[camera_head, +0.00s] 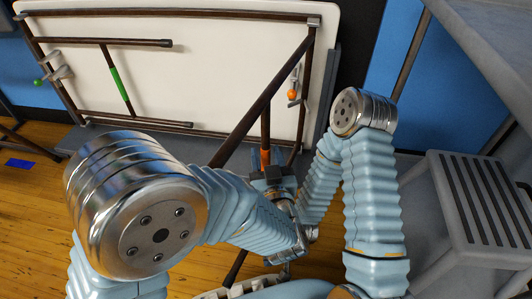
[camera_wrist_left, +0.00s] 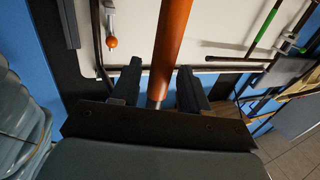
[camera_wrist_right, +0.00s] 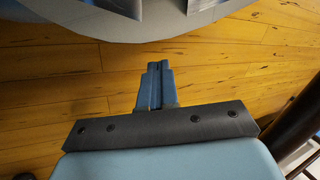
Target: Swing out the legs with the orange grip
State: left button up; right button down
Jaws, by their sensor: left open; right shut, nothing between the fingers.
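A folding table (camera_head: 200,75) stands on its edge, its white underside facing me. The dark brown legs with the orange grip (camera_head: 265,157) stand out from the underside toward me on the right. My left gripper (camera_head: 270,178) is open at the orange grip. In the left wrist view, the orange grip (camera_wrist_left: 172,40) passes between the open fingers (camera_wrist_left: 160,92); I cannot tell whether they touch it. An orange-knobbed catch (camera_head: 292,94) is on the underside. My right gripper (camera_wrist_right: 156,85) is shut and empty above the wooden floor.
The legs with the green grip (camera_head: 120,82) lie against the underside at the left, near a green-knobbed catch (camera_head: 38,82). A grey step stool (camera_head: 470,205) stands at the right, below a grey tabletop (camera_head: 490,45).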

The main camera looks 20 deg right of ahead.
pick_arm(q)
jog(key=s+a, duration=0.1)
jog(key=s, duration=1.1)
jog(key=shift+s+a+p, duration=0.35)
jog(key=shift+a, duration=0.05)
jog(key=shift+w+f, duration=0.1)
jog(key=shift+f, duration=0.05)
